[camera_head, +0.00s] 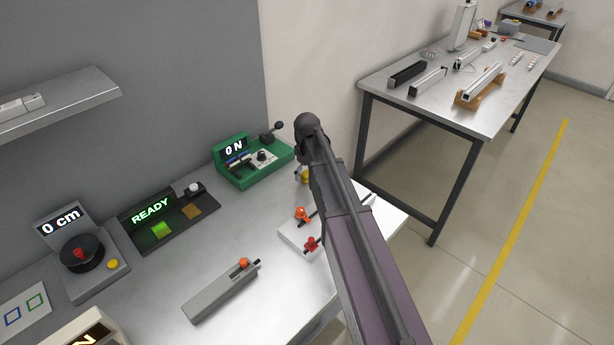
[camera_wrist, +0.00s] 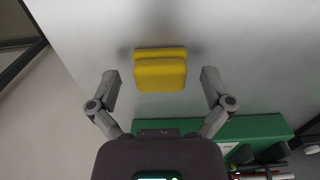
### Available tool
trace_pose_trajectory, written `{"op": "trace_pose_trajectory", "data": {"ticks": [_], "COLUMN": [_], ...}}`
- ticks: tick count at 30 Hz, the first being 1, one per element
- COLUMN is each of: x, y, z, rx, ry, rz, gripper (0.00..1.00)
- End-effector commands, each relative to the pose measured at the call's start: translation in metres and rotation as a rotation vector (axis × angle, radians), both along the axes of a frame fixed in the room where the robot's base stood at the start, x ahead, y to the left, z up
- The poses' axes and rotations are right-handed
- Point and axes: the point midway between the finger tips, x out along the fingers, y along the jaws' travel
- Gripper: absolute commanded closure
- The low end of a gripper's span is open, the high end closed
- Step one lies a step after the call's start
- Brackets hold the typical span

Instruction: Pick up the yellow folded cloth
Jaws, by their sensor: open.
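The yellow folded cloth (camera_wrist: 160,72) lies on the pale metal bench top, seen from above in the wrist view. It looks like a small, thick pad with a fold along its far edge. My gripper (camera_wrist: 161,88) is open, with one finger to the left of the cloth and one to the right. There is clear space between each finger and the cloth, and nothing is held. In the head view my arm hides most of that spot; only a small yellow patch (camera_head: 305,176) shows beside it.
A green device (camera_head: 250,165) reading "0 N" stands close to my gripper; its edge also shows in the wrist view (camera_wrist: 255,128). A white board with orange and red knobs (camera_head: 290,237) lies beside my arm. A grey block (camera_head: 220,292) lies nearer. Another table (camera_head: 470,115) stands apart, right.

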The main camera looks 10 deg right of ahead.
Motion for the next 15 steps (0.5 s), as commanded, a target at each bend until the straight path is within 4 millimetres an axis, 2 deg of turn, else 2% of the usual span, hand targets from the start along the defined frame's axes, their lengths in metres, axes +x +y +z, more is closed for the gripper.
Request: {"op": "trace_pose_trajectory", "data": {"ticks": [2, 6, 8, 13, 14, 15], "x": [-0.0001, 0.0, 0.0, 0.0, 0.0, 0.0], "y": [0.0001, 0.0001, 0.0001, 0.0002, 0.0002, 0.0002], "z": [0.0, 0.0, 0.0, -0.0001, -0.0001, -0.0001], "rx": [0.0, 0.0, 0.0, 0.0, 0.0, 0.0], "ry": [0.0, 0.0, 0.0, 0.0, 0.0, 0.0], "rz": [0.0, 0.0, 0.0, 0.0, 0.0, 0.0], "gripper": [0.0, 0.42, 0.55, 0.58, 0.62, 0.63]}}
